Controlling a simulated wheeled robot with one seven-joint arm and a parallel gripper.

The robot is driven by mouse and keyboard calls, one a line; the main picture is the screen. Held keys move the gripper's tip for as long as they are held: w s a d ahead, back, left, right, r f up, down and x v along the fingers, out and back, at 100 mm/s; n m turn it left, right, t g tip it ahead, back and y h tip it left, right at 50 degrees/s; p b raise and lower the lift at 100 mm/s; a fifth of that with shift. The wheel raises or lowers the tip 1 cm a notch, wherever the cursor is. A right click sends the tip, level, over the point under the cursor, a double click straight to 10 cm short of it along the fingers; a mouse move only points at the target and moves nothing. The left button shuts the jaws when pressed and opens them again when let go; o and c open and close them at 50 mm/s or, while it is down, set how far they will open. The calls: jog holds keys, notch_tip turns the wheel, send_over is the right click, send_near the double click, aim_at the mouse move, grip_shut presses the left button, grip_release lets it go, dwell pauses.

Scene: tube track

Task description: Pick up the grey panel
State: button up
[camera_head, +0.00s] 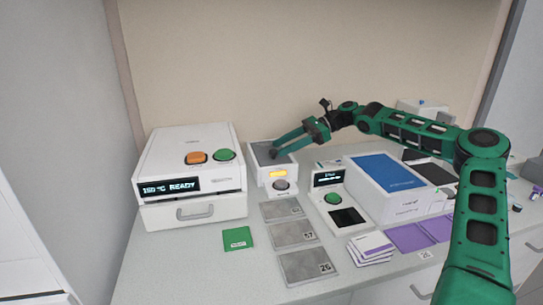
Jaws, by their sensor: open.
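Three flat grey panels lie in a column on the worktop: a near one (303,267), a middle one (292,235) and a far one (281,210). The near one bears a small number label. Another dark grey panel (262,154) is on the sloping top of a small white device. My gripper (275,149) is over that device, with its green fingers pointing left and down. It is open, and I see nothing between the fingers. Whether the fingertips touch the dark grey surface I cannot tell.
A white heater box (190,211) with a READY display stands at left, a green card (237,239) before it. At right are a small display unit (328,178), a blue-topped white box (413,206), stacked white cards (370,247) and purple sheets (408,238). The front left worktop is clear.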

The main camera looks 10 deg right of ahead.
aim_at(274, 150)
jog(key=x, duration=0.4)
jog(key=shift+a+f, duration=0.1)
jog(key=shift+f, duration=0.05)
grip_shut()
